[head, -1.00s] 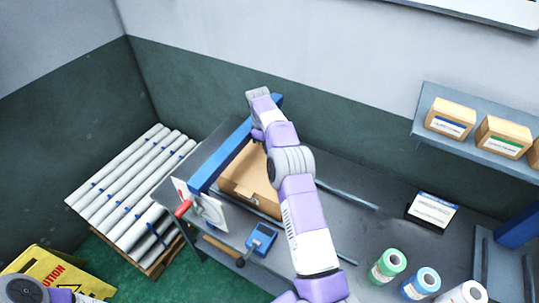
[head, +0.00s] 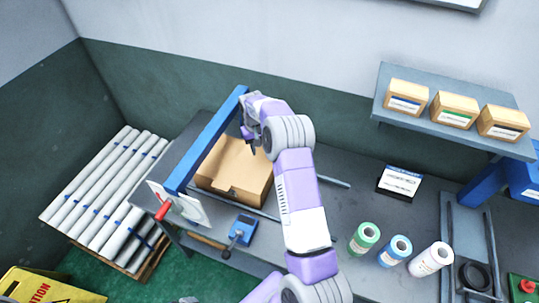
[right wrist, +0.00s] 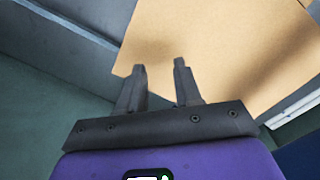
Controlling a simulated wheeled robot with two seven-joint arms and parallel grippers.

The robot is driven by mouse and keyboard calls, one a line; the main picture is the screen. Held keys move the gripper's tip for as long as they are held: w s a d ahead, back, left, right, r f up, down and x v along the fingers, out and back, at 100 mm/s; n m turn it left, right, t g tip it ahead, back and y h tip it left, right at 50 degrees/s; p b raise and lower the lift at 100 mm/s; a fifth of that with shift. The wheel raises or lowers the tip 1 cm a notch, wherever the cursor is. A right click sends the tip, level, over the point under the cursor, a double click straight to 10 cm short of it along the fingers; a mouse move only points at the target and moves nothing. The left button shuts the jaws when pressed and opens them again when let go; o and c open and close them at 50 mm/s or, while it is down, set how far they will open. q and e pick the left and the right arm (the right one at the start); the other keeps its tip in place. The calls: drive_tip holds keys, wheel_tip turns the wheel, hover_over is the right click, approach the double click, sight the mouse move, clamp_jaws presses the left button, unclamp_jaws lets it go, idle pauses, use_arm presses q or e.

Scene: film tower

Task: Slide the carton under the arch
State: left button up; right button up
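The brown carton (head: 232,165) lies on the grey bench in the head view, with a flap at its front edge. The blue arch (head: 208,138) runs along its left side; its bar covers part of that side, so I cannot tell how far the carton reaches under it. My right gripper (head: 250,148) is over the carton's far side. In the right wrist view its two dark fingers (right wrist: 158,68) are apart, with nothing seen gripped between them. The carton's tan surface (right wrist: 215,45) fills the area beyond them; contact is unclear. My left gripper is not in view.
A white panel with a red handle (head: 163,211) stands at the arch's near end. A blue device (head: 242,229) is at the bench front. Green (head: 364,238), blue (head: 395,250) and white rolls (head: 430,259) stand right. White rollers (head: 105,185) lie left. Shelf boxes (head: 455,109) hang above.

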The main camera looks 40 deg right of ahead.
sight(270, 171)
drive_tip(key=s+m, duration=0.1)
drive_tip(key=m, duration=0.1)
drive_tip(key=s+m+p, duration=0.1)
drive_tip(key=s+m, duration=0.3)
drive_tip(key=shift+s+f+t+p, duration=0.25)
drive_tip(key=shift+t+p, duration=0.05)
drive_tip(key=shift+p, duration=0.1)
drive_tip(key=shift+s+a+f+m, duration=0.1)
drive_tip(key=shift+s+m, duration=0.45)
drive_tip(key=shift+m, duration=0.35)
